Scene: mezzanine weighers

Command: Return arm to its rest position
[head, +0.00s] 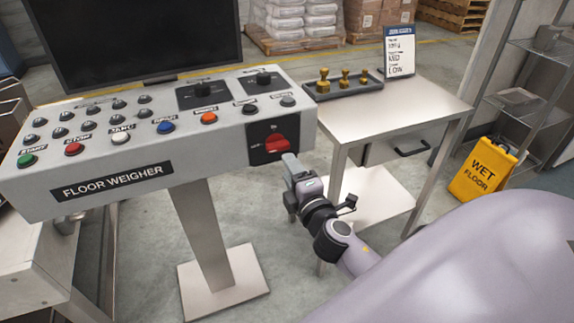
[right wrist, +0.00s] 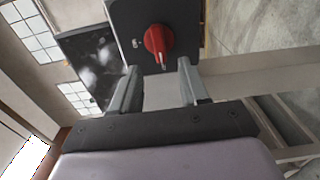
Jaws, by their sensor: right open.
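My right gripper (head: 290,168) is in front of the right end of the floor weigher console (head: 215,140), just below and beside a red rotary switch (head: 276,143) on a black plate. In the right wrist view the gripper (right wrist: 157,80) is open, with its two fingers apart. The red switch (right wrist: 158,42) shows beyond the fingertips, between them in the picture, and nothing is held. My right arm (head: 345,245) reaches in from the lower right. My left gripper is not in view.
A metal side table (head: 440,107) stands to the right with a tray of brass weights (head: 345,85) and a sign (head: 399,52). A yellow wet floor sign (head: 483,168) and a wire shelf (head: 520,100) are further right. The console's post base (head: 225,283) is on the floor.

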